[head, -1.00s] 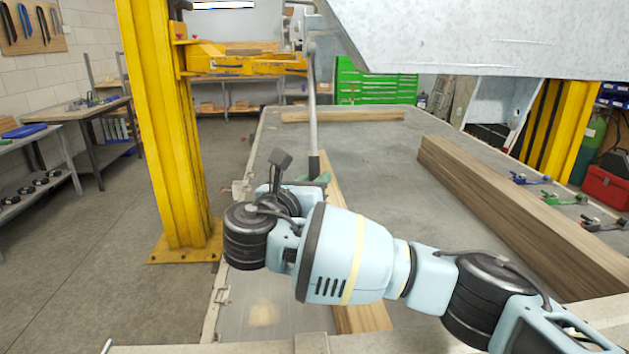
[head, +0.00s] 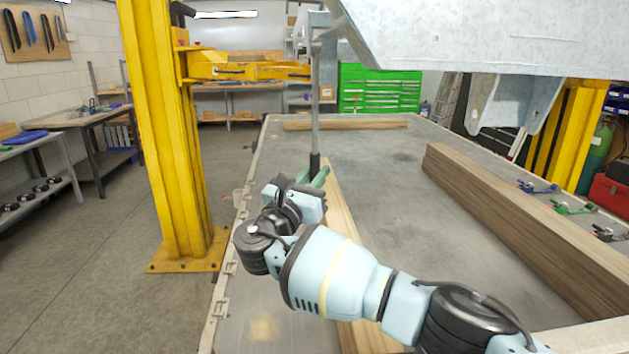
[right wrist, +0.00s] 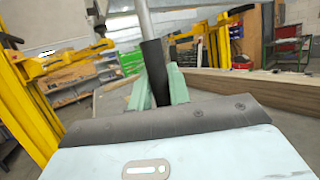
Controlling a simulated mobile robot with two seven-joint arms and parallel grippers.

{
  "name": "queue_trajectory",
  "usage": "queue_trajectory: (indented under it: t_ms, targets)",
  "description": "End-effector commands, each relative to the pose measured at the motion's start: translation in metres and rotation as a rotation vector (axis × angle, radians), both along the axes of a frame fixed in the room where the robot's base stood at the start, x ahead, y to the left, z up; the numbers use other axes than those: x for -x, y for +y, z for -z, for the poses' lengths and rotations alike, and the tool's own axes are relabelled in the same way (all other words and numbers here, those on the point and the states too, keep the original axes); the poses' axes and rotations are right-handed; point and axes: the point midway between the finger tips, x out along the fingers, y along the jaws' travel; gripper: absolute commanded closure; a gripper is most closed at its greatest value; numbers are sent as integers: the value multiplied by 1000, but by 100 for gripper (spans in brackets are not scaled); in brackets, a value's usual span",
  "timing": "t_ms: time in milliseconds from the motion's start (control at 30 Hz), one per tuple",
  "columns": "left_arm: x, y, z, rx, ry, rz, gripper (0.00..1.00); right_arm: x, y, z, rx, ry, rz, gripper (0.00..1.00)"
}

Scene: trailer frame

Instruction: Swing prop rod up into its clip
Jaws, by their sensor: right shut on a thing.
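The prop rod (head: 315,110) is a thin grey rod hanging nearly upright, with a black grip at its lower end. Its top meets a grey bracket (head: 318,38) at the left end of the galvanised trailer frame (head: 460,40). My right gripper (head: 318,178) has green fingers and is shut on the black grip. In the right wrist view, the black grip (right wrist: 154,72) stands between the green fingers, with the rod rising out of the top of the picture. I cannot make out the clip. My left gripper is not in view.
A yellow lift post (head: 165,140) with a yellow arm (head: 250,68) stands to the left. A long wooden beam (head: 520,210) lies on the grey platform (head: 380,190) at the right, beside several small clamps. A galvanised plate (head: 512,100) hangs under the frame. The platform's middle is clear.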

Motion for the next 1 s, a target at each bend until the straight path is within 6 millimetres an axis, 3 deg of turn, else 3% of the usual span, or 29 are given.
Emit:
queue_trajectory:
  t_ms: [233, 267, 400, 767, 1000]
  targets:
    - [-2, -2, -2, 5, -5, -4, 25, 0, 0, -1, 2, -1, 2, 100]
    - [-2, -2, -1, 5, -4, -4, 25, 0, 0, -1, 2, -1, 2, 79]
    - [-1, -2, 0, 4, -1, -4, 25, 0, 0, -1, 2, 0, 2, 60]
    - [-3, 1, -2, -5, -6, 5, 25, 4, 3, 0, 2, 0, -1, 60]
    - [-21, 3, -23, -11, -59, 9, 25, 30, 20, 3, 1, -8, -2, 60]
